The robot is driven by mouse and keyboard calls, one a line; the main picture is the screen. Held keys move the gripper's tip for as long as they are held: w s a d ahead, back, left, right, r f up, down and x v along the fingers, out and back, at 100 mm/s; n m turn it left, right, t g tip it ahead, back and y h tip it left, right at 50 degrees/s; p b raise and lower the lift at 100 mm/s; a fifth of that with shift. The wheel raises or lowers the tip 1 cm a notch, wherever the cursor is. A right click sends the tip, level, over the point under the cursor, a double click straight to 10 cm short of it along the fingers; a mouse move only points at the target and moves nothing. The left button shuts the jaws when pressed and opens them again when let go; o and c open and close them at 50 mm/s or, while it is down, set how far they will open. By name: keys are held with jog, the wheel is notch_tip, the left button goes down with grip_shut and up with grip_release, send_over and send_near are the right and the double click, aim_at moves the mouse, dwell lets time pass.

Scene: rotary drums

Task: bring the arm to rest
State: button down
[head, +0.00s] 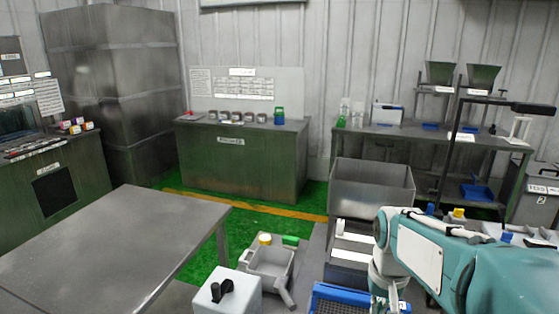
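My arm (440,255), teal and white, fills the lower right corner of the head view. It is bent, with a pale grey joint at its left end above a blue crate. My gripper does not show in this view, so its fingers and anything in them cannot be seen.
A bare grey table (110,245) stands at the lower left. A white box with a black knob (227,298), a grey bin (268,265), a blue crate (340,300) and a metal tub (372,190) lie near my arm. Green cabinets (245,160) stand behind open green floor.

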jog(key=s+a+r+t, duration=0.2)
jog(key=s, duration=0.5)
jog(key=s+a+r+n+t, duration=0.1)
jog(key=s+t, duration=0.2)
jog(key=s, duration=0.3)
jog(key=shift+s+a+r+n, duration=0.3)
jog(key=shift+s+a+r, duration=0.05)
jog(key=shift+r, duration=0.05)
